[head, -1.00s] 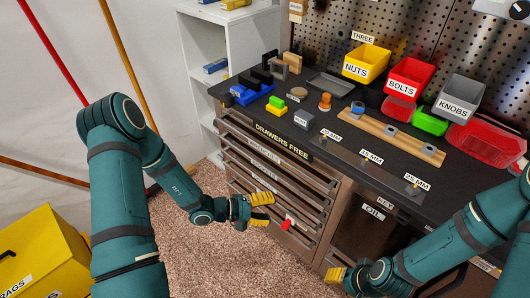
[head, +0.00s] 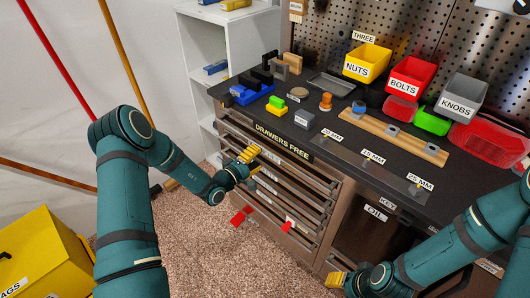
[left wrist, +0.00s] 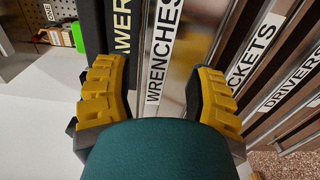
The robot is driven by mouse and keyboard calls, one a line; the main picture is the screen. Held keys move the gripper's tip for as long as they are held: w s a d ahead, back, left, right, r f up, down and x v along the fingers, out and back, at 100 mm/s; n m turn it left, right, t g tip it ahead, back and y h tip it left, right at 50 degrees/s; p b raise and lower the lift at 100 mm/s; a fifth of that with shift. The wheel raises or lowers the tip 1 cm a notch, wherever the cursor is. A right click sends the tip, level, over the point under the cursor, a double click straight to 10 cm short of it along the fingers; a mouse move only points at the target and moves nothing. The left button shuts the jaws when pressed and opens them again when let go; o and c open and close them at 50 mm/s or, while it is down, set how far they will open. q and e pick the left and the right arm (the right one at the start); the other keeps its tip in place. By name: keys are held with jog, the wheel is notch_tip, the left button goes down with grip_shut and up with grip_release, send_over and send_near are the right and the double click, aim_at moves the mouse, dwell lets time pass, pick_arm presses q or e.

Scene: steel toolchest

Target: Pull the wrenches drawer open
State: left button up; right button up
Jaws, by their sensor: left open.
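The wrenches drawer (left wrist: 176,85) shows in the left wrist view with its white WRENCHES label (left wrist: 161,50). In the head view it is the top drawer under the DRAWERS FREE strip (head: 283,142), and its label (head: 270,153) is partly covered by my gripper. It looks shut. My left gripper (head: 251,162) is open in front of this drawer. In the left wrist view its yellow fingers (left wrist: 158,92) stand on either side of the label. I cannot tell whether they touch the handle. My right gripper (head: 337,281) is low at the bottom, its jaws unclear.
The sockets drawer (left wrist: 250,52) and drivers drawer (left wrist: 292,88) lie below. Red pieces (head: 240,216) show near the lower drawers. The worktop (head: 345,150) above holds bins and small parts. Carpet (head: 215,255) in front is clear. A yellow box (head: 45,250) stands at left.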

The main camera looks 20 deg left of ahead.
aim_at(264, 152)
pick_arm(q)
jog(key=shift+x, duration=2.3)
grip_shut()
